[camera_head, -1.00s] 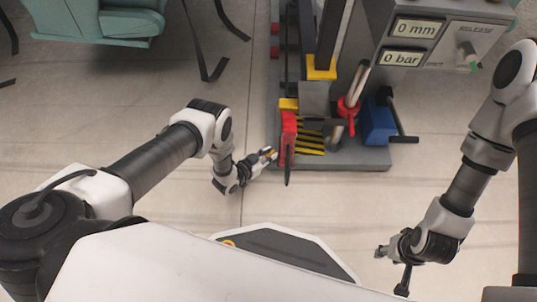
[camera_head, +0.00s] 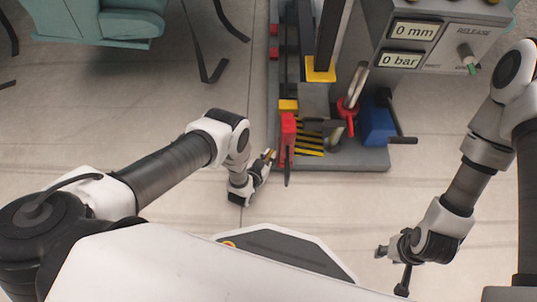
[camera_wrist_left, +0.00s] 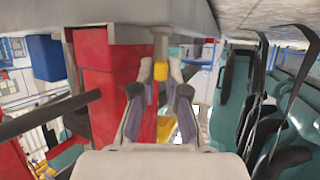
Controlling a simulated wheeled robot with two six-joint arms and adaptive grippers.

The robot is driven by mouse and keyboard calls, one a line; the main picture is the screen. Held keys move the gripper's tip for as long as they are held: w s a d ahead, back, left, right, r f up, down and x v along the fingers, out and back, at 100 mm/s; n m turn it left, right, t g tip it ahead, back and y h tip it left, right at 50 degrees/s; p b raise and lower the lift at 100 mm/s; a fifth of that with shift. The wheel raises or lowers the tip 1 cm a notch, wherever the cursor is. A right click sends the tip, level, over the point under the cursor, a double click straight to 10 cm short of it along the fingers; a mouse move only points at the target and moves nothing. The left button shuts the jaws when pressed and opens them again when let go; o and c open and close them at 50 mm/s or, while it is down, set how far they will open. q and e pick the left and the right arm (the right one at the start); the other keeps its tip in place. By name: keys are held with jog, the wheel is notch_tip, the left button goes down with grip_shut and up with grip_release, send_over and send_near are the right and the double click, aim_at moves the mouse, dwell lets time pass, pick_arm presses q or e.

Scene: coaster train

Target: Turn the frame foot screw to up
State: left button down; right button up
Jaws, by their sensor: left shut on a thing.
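In the left wrist view, the frame foot screw shows as a brass stem with a yellow end (camera_wrist_left: 161,70). It comes from the underside of a grey part. My left gripper (camera_wrist_left: 161,73) has its two fingertips on either side of the yellow end and is shut on it. In the head view, my left gripper (camera_head: 268,156) is at the lower left corner of the grey machine base, just left of the red block (camera_head: 288,136). The screw is mostly hidden there. My right gripper (camera_head: 381,252) is away at the lower right; its jaws are too small to read.
The red block also stands close beside the fingers in the left wrist view (camera_wrist_left: 104,85), with a dark bar near it. A blue block (camera_head: 377,124) and a grey panel reading 0 mm and 0 bar (camera_head: 415,30) are further right.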

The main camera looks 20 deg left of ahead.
pick_arm(q)
jog(key=n+y, duration=0.2)
jog(key=y, duration=0.1)
jog(key=shift+d+f+n, duration=0.1)
jog(key=shift+d+n, duration=0.15)
jog(key=shift+n, duration=0.05)
jog(key=shift+d+n+g+y+b, duration=0.1)
jog(key=shift+n+g+y+b, duration=0.2)
jog(key=shift+n+y+b, duration=0.95)
jog(key=shift+n+y+p, duration=0.45)
jog(key=shift+y+p, duration=0.05)
jog(key=shift+y, duration=0.25)
jog(key=c, duration=1.5)
grip_release()
